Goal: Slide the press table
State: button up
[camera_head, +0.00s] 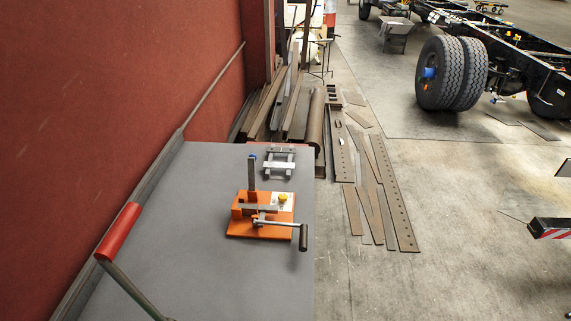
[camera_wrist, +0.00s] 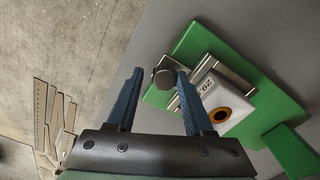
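In the wrist view, a green base plate (camera_wrist: 205,40) lies on the grey table. Metal rails (camera_wrist: 232,68) on it carry a white block (camera_wrist: 222,112) with an orange ring around a dark centre and printed marks on its edge. I take this block to be the press table. A dark round knob (camera_wrist: 162,78) sits at the left of the rails, beside the block. My gripper (camera_wrist: 157,82) is open, its two blue fingers apart. The knob appears between the fingertips, close to the right one; contact cannot be told. The head view does not show my gripper or the green fixture.
In the head view, an orange fixture (camera_head: 240,229) with a crank handle (camera_head: 303,237) stands on the grey table (camera_head: 180,210). A small metal rail piece (camera_head: 278,162) lies behind it. A red-gripped lever (camera_head: 119,230) crosses the left, near the red wall (camera_head: 90,80). Steel plates (camera_head: 375,190) lie right.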

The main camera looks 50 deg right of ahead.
jog(key=shift+o, duration=1.2)
jog(key=shift+s, duration=0.1)
jog(key=shift+a+r, duration=0.1)
jog(key=shift+r, duration=0.05)
notch_tip(320, 180, up, 13)
jog(key=b, duration=0.1)
jog(key=shift+f, duration=0.2)
